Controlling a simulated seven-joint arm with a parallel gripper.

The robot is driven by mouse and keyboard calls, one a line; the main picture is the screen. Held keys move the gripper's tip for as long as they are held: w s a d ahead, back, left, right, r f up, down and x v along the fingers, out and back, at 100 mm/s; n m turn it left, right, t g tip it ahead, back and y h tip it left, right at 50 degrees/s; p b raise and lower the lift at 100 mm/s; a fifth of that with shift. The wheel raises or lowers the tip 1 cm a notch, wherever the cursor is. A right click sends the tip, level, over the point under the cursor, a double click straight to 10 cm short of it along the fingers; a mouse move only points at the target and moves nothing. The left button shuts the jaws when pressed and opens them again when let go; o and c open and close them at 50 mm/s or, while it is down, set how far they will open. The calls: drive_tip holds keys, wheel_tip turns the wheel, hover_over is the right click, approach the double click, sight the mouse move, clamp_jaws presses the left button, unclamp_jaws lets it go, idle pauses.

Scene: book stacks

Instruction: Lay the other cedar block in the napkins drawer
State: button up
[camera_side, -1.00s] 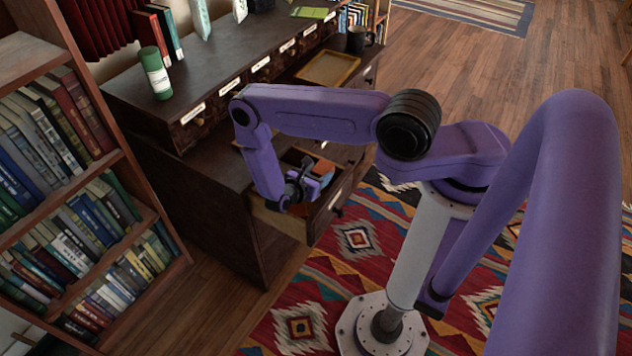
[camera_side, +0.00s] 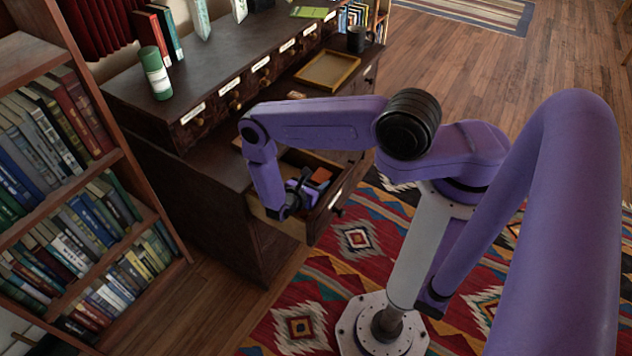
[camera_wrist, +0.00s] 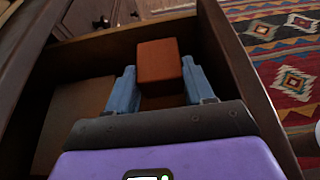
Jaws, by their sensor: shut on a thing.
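The open drawer (camera_side: 322,222) sticks out from the lower part of the dark cabinet; its label is too small to read here. My gripper (camera_wrist: 160,72) is over the open drawer, with its blue fingers on either side of an orange-brown cedar block (camera_wrist: 158,58). It is shut on this block. The block also shows in the side view (camera_side: 320,176), beside my gripper (camera_side: 302,186). Below the block in the wrist view is a darker brown patch; I cannot tell if it is another block. I cannot tell whether the held block touches the drawer floor.
A flat brown surface (camera_wrist: 75,115) lies at the left inside the drawer. A wooden tray (camera_side: 328,70) and a black mug (camera_side: 356,40) stand on the cabinet. A green can (camera_side: 156,74) is on the upper top. A full bookshelf (camera_side: 75,190) stands at the left.

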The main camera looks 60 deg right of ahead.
drive_tip(key=shift+f, duration=0.3)
drive_tip(key=o, duration=1.2)
